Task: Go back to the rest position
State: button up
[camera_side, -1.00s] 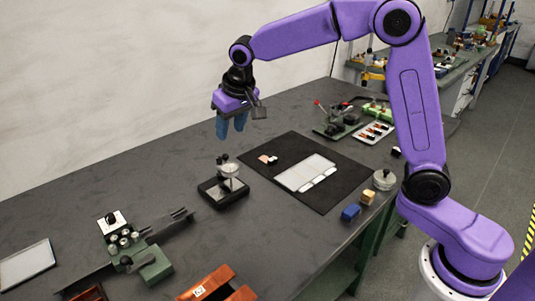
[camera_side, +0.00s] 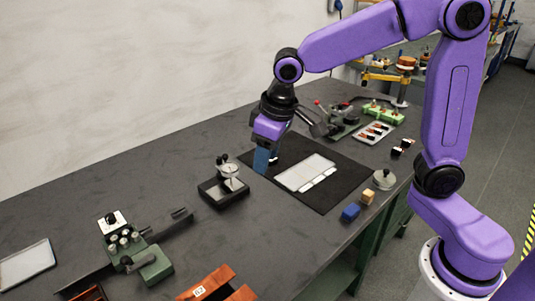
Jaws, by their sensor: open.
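My gripper (camera_side: 263,160) points down over the left part of the black mat (camera_side: 322,204), its blue fingers in front of the mat's left edge. It is open, and I see nothing held in it. A white plate (camera_side: 303,172) with small pale pieces along its front edge lies on the mat to the right of the gripper. A small dark and pale item shows just right of the fingers, partly hidden by them.
A dial gauge stand (camera_side: 224,184) stands left of the mat. A green fixture (camera_side: 143,258) is at the front left. A blue block (camera_side: 350,212), a tan block (camera_side: 367,197) and a round metal weight (camera_side: 384,180) sit near the right edge. A tray (camera_side: 373,133) lies behind.

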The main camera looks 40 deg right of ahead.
jog(key=shift+s, duration=0.25)
jog(key=s+d+f+n, duration=0.1)
jog(key=s+d+n, duration=0.1)
jog(key=s, duration=0.5)
jog(key=s+d+f+n+g, duration=0.1)
jog(key=s+d+f+n, duration=0.1)
jog(key=s, duration=0.6)
jog(key=s+d+f+n+g, duration=0.1)
jog(key=s+d+n, duration=0.2)
jog(key=s+d, duration=0.2)
jog(key=s, duration=0.3)
jog(key=shift+s+f+n, duration=0.25)
jog(key=shift+n, duration=0.15)
jog(key=shift+d, duration=0.1)
